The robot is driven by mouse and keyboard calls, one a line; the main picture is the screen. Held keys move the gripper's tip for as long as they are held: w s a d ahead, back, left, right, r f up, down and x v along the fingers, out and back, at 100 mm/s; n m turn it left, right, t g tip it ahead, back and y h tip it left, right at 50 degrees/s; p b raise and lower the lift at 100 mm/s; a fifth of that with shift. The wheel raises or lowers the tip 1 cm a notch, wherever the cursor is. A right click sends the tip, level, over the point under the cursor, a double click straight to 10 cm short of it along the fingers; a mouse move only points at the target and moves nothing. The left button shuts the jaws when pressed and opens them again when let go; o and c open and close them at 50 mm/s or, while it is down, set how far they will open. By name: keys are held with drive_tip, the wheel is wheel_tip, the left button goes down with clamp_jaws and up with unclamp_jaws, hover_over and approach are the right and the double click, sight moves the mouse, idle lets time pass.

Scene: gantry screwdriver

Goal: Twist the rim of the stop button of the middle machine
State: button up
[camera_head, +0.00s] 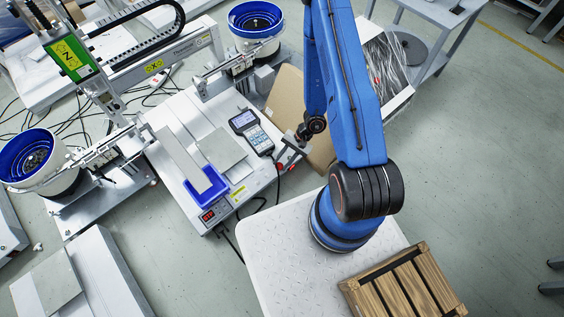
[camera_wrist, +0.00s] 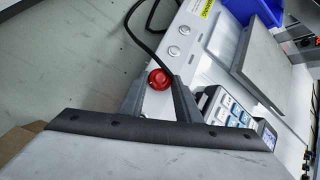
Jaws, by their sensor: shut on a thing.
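The middle machine (camera_head: 180,165) is a white bench unit with a gantry, a blue tray and a grey plate on top. Its red stop button (camera_wrist: 158,79) shows in the wrist view between my fingertips. In the head view, the button (camera_head: 280,166) is a small red spot at the machine's right front end. My gripper (camera_wrist: 161,82) has a dark finger on each side of the button and is shut on its rim. In the head view, my gripper (camera_head: 285,160) is small, and its contact with the button is hard to make out.
A handheld keypad (camera_head: 251,130) lies on the machine close to my gripper, and also shows in the wrist view (camera_wrist: 228,110). A black cable (camera_wrist: 135,25) runs near the button. A cardboard box (camera_head: 287,95) stands behind. A wooden crate (camera_head: 405,285) sits at lower right.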

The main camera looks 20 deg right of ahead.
idle(0.3)
drive_tip(key=o, duration=1.1)
drive_tip(key=shift+c, duration=0.2)
drive_tip(key=v, duration=1.7)
drive_tip(key=shift+d, duration=0.2)
